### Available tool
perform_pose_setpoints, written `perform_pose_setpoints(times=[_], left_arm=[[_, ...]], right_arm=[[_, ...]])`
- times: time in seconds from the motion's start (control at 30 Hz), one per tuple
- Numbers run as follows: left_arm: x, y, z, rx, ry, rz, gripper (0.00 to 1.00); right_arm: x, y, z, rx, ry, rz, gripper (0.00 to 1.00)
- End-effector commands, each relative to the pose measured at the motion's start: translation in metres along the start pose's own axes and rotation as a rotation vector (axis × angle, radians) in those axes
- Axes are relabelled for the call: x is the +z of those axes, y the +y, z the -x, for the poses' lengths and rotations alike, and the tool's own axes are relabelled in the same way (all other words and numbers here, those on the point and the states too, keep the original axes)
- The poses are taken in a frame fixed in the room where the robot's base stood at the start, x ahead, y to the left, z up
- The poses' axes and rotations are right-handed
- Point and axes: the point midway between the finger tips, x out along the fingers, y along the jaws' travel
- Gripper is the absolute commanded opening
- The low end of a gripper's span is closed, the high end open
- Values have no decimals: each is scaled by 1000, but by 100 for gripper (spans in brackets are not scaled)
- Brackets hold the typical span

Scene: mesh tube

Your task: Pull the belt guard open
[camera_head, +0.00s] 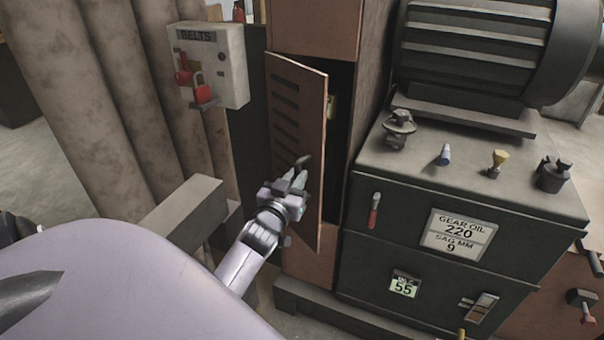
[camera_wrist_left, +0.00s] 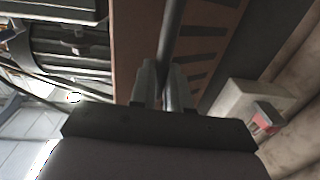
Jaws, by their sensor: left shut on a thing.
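The belt guard (camera_head: 294,110) is a reddish-brown slotted door on a tall cabinet of the same colour. It stands ajar, with a dark gap along its right side. My left gripper (camera_head: 298,172) is at the guard's front face, about mid-height to low. It is shut on a dark bar-like handle (camera_head: 304,161). In the left wrist view the handle (camera_wrist_left: 171,45) runs between the two fingers (camera_wrist_left: 164,85), with the slotted guard (camera_wrist_left: 205,40) behind it. Where the handle joins the guard is hard to see. My right gripper does not show.
A grey box marked BELTS (camera_head: 222,65) with red padlocks hangs left of the guard. A dark gear-oil cabinet (camera_head: 400,255) with a motor (camera_head: 480,50) on top stands close on the right. A grey beam (camera_head: 180,215) and large pipes (camera_head: 110,80) are on the left.

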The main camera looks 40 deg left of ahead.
Motion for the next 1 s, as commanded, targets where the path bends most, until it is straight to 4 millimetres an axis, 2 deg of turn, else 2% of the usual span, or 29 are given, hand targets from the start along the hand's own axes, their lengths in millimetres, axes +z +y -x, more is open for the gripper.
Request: perform_pose_setpoints(times=[0.03,0.3,0.87,0.9,0.97,1.0], left_arm=[[-4,-12,3,-15,-2,-1,0],[-4,-28,14,-15,1,-1,0],[-5,-33,15,-14,6,-2,0],[-5,-33,15,-14,7,-2,23],[-5,-33,15,-14,7,-3,42],[-5,-32,16,-13,6,-2,42]], right_arm=[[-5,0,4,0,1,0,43],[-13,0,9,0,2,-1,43],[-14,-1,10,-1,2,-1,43],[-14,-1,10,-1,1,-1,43],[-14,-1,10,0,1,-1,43],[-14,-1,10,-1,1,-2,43]])
